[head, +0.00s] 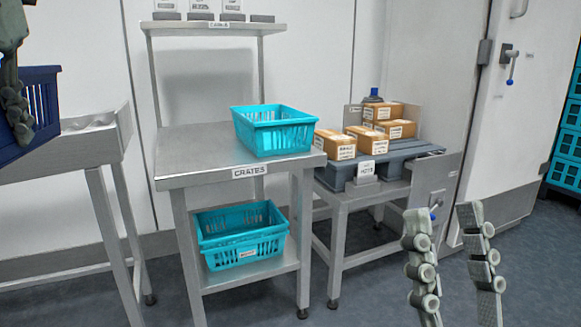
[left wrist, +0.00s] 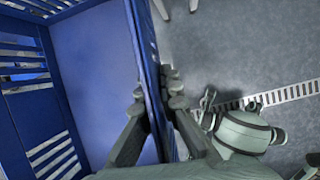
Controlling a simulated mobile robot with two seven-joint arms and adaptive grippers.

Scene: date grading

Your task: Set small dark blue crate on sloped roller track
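The small dark blue crate (head: 42,95) is at the far left of the head view, partly cut off by the frame edge. My left gripper (head: 18,118) is shut on its wall. In the left wrist view one finger is inside the crate wall (left wrist: 150,75) and one outside; the visible part of the crate's inside looks empty. A grey metal stand with raised side walls (head: 118,138), seemingly the sloped roller track, is partly behind the crate. I cannot tell whether they touch. My right gripper (head: 442,215) is open and empty at the lower right.
A steel table (head: 190,165) labelled CRATES holds a turquoise crate (head: 275,135), with more turquoise crates (head: 240,240) on its lower shelf. Right of it, cardboard boxes (head: 335,145) stand on a grey pallet (head: 400,162). The floor in front is clear.

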